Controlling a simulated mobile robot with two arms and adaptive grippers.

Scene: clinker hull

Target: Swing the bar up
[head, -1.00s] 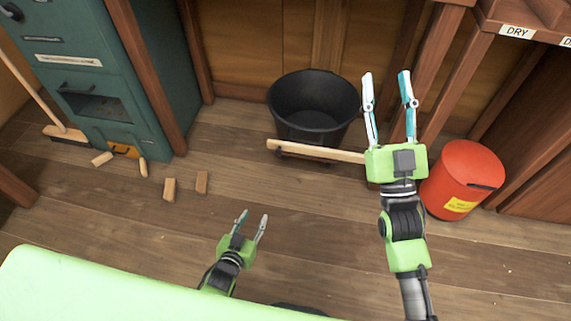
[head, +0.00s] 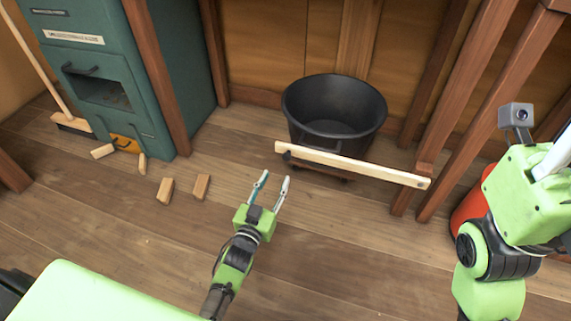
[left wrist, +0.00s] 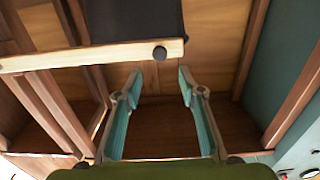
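The bar (head: 350,165) is a pale wooden strip in front of the black tub, nearly level and dipping slightly to the right. Its right end has a dark dot and overlaps a wooden post.
The black tub (head: 335,108) stands behind the bar. A red bin (head: 470,207) is partly hidden by my right arm. Small wooden blocks (head: 201,186) lie on the floor at left, near a teal cabinet (head: 190,60) and a broom (head: 72,122). The floor before the bar is clear.

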